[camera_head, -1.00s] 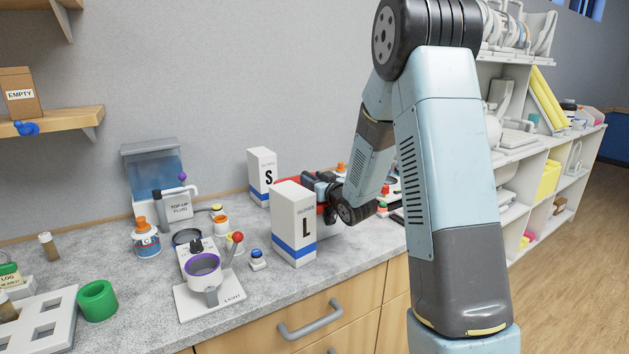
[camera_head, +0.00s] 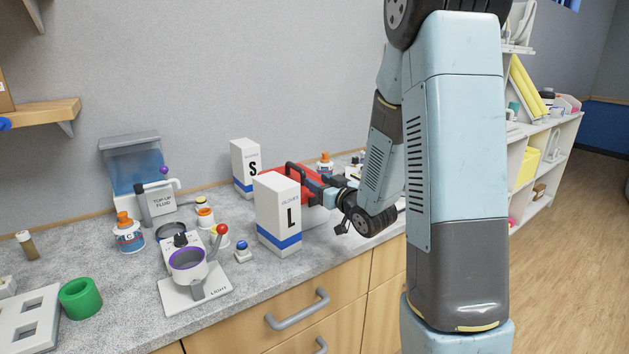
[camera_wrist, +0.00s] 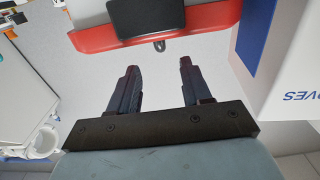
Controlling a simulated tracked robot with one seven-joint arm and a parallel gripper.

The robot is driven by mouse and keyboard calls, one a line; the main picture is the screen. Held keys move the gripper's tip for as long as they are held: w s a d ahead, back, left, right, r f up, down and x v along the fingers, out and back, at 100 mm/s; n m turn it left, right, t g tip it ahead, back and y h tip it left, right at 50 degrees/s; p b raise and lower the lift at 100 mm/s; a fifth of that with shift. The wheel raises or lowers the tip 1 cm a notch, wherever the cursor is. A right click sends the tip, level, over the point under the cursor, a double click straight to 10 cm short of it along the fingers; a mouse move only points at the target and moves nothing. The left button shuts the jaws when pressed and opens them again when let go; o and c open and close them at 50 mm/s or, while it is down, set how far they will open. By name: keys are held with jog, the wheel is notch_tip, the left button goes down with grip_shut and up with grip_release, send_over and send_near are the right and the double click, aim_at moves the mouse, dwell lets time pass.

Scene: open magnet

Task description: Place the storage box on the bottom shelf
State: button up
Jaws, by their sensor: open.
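The storage box looks to be the red box with a black handle (camera_head: 311,184) on the grey counter. It stands behind the white carton marked L (camera_head: 278,215), which hides part of it. In the wrist view the red box (camera_wrist: 95,38) lies just beyond my fingertips, with a dark panel on it. My gripper (camera_wrist: 159,70) is open with nothing between its fingers, apart from the red box. In the head view my gripper is beside the box, partly hidden by my arm. A white shelf unit (camera_head: 548,128) stands at the right; its lowest shelf is largely hidden by my arm.
A carton marked S (camera_head: 243,166) stands behind the L carton. A cup stand (camera_head: 193,285), a bottle (camera_head: 128,235) and a green ring (camera_head: 80,298) are on the counter. The wooden floor (camera_head: 570,260) at the right is clear.

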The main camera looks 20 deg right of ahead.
jog(key=s+d+r+m+g+h, duration=0.25)
jog(key=s+r+g+h, duration=0.3)
jog(key=s+r, duration=0.35)
jog(key=s+a+r+m+g, duration=0.1)
jog(key=s+a+g, duration=0.15)
jog(key=s, duration=0.95)
jog(key=s+a+r+g, duration=0.1)
jog(key=s+g, duration=0.2)
jog(key=s, duration=0.8)
jog(key=n+t+y, duration=0.4)
jog(key=t+y, duration=0.2)
jog(key=t, duration=0.5)
send_near(304, 175)
jog(key=shift+m+h, duration=0.25)
jog(key=x, duration=0.8)
jog(key=shift+w+a+r, duration=0.1)
jog(key=shift+w+a, duration=0.15)
jog(key=shift+w, duration=0.05)
jog(key=shift+x, duration=2.65)
